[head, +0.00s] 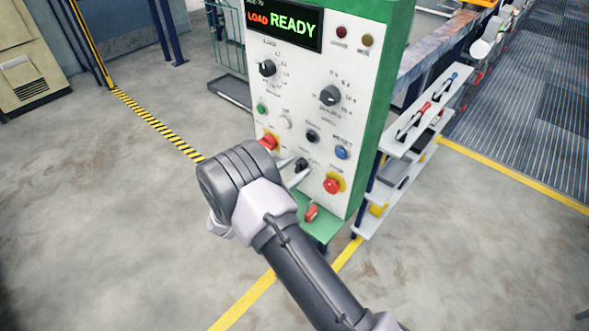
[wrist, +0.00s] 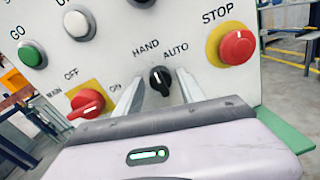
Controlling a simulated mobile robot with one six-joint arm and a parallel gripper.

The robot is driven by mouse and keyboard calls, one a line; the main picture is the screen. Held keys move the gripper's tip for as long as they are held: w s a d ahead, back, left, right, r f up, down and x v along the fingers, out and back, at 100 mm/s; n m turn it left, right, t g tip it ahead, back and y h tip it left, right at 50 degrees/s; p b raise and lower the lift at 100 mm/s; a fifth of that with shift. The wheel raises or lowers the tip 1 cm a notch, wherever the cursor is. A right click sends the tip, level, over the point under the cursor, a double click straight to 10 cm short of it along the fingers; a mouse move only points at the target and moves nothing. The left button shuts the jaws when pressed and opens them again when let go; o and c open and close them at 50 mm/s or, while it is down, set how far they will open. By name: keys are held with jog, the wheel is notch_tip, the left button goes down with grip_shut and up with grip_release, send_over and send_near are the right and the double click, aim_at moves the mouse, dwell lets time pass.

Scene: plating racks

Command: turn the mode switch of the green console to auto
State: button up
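The green console (head: 372,100) has a white front panel. Its mode switch is a small black knob (wrist: 160,82) under the labels HAND and AUTO in the wrist view. Its white mark points up and slightly left, nearer HAND, as far as I can tell. In the head view the knob (head: 302,165) is low on the panel, near my fingertips. My gripper (wrist: 160,92) is open, one finger left and one right of the knob, with gaps showing. I cannot tell how far the fingertips are from the panel.
A red main switch (wrist: 88,103) on a yellow plate is left of my fingers. A red STOP button (wrist: 237,47) is at their right. Green GO (wrist: 31,54) and white (wrist: 77,23) buttons are further left. A shelf rack (head: 400,150) stands right of the console; floor at left is clear.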

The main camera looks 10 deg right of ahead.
grip_shut()
jog(key=shift+m, duration=0.4)
jog(key=m+b, duration=0.3)
jog(key=m, duration=0.2)
jog(key=shift+f+m, duration=0.1)
jog(key=shift+m, duration=0.2)
jog(key=m+b, duration=0.3)
jog(key=m, duration=0.2)
jog(key=shift+y+b, duration=0.3)
jog(key=shift+b, duration=0.05)
jog(key=shift+s+m, duration=0.1)
jog(key=shift+m, duration=0.2)
jog(key=shift+o, duration=1.5)
grip_release()
jog(key=shift+r, duration=0.2)
